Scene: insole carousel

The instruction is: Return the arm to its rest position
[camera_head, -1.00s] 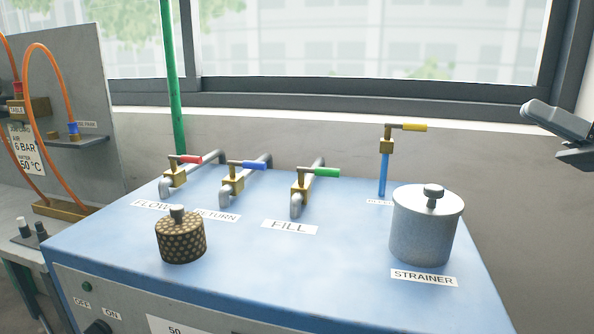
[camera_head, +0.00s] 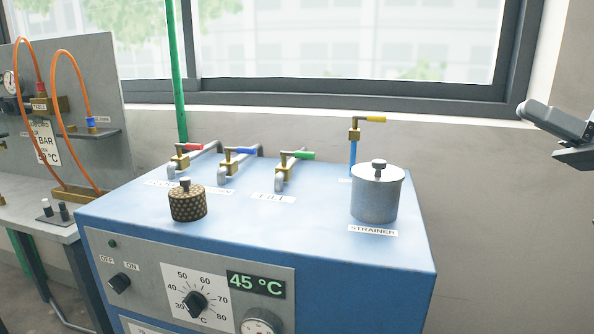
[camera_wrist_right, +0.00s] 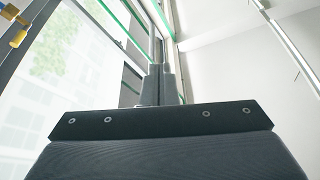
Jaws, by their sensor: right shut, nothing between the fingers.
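My right gripper (camera_head: 556,136) shows at the right edge of the head view, raised in front of the grey wall and clear of the blue machine. In the right wrist view its fingers (camera_wrist_right: 160,84) are together with nothing between them. They point up toward the window frame and the pale ceiling. My left gripper is not in view.
The blue machine (camera_head: 330,245) carries a strainer pot (camera_head: 376,195), a perforated brown basket (camera_head: 188,204) and several valves with coloured handles. Its front has a dial (camera_head: 195,304) and a 45 °C display (camera_head: 256,285). A grey panel with orange hoses (camera_head: 60,100) stands left. Space right of the machine is clear.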

